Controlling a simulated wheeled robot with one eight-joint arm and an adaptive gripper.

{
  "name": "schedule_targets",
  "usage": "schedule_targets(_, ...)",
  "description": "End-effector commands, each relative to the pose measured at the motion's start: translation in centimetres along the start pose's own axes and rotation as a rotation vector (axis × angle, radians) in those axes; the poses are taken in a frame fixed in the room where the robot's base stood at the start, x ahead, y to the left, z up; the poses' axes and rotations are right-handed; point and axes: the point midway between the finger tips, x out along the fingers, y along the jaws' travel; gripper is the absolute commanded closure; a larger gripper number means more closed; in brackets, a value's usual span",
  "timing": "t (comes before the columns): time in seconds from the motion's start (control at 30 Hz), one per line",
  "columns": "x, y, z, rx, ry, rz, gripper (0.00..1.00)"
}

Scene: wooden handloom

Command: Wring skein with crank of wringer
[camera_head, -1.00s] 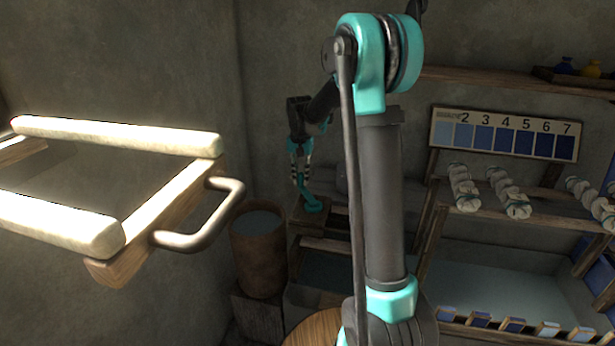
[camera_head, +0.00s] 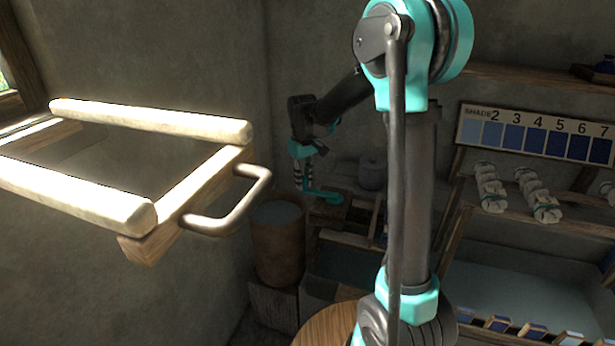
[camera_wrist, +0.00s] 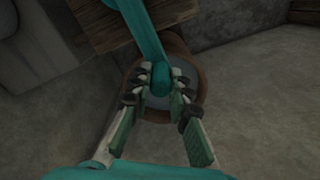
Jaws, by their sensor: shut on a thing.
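The teal crank (camera_head: 324,194) stands in front of a wooden part (camera_head: 328,212) that may belong to the wringer. My gripper (camera_head: 299,181) is at the crank's left end in the head view. In the wrist view, my gripper (camera_wrist: 162,90) is shut on the grip of the crank (camera_wrist: 150,40). The crank's arm runs up from the fingers past a wooden beam (camera_wrist: 98,30). I cannot make out a skein on the wringer. Pale twisted skeins (camera_head: 490,188) lie on the shelf at right.
A wooden tub (camera_head: 277,250) stands left of the wringer area and shows below the fingers in the wrist view (camera_wrist: 186,78). A wooden frame with a metal handle (camera_head: 235,205) fills the near left. A shade chart (camera_head: 537,133) hangs above the skeins. A round wooden top (camera_head: 325,329) is low in front.

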Motion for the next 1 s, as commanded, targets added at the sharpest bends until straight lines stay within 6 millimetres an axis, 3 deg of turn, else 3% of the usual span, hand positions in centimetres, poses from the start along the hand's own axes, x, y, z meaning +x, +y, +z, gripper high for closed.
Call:
schedule_targets(0.5,0.0,-3.4,4.1,-0.489,0.001,-0.001,1.00)
schedule_targets(1.0,0.0,-4.4,8.9,-0.950,0.002,-0.001,1.00)
